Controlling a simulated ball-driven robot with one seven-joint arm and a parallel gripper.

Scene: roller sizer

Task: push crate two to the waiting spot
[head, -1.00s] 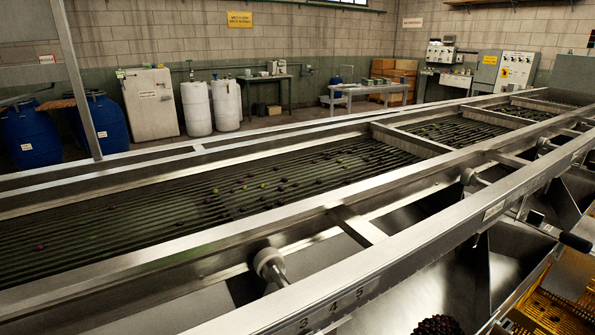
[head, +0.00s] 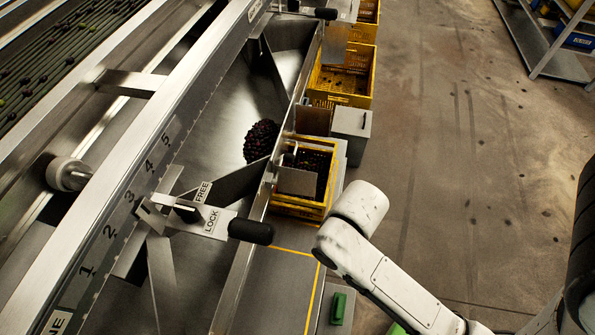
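A yellow crate (head: 298,208) stands below the chute in the head view, with dark fruit inside. Part of it is hidden behind a metal plate. More yellow crates (head: 345,83) stand farther along the machine. No number is readable on any of them, so I cannot tell which is crate two. In front of the nearest crate is a grey surface (head: 275,290) edged by yellow lines; I cannot tell whether this is the waiting spot. My white arm reaches in from the lower right, beside the nearest crate. My gripper is not in view.
A steel chute (head: 215,110) holds a heap of dark fruit (head: 261,141). A lever with a black handle (head: 251,231) sticks out by a FREE/LOCK plate (head: 208,207). A grey box (head: 351,131) stands behind the nearest crate. Open floor (head: 470,150) lies right; a rack (head: 550,45) stands beyond.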

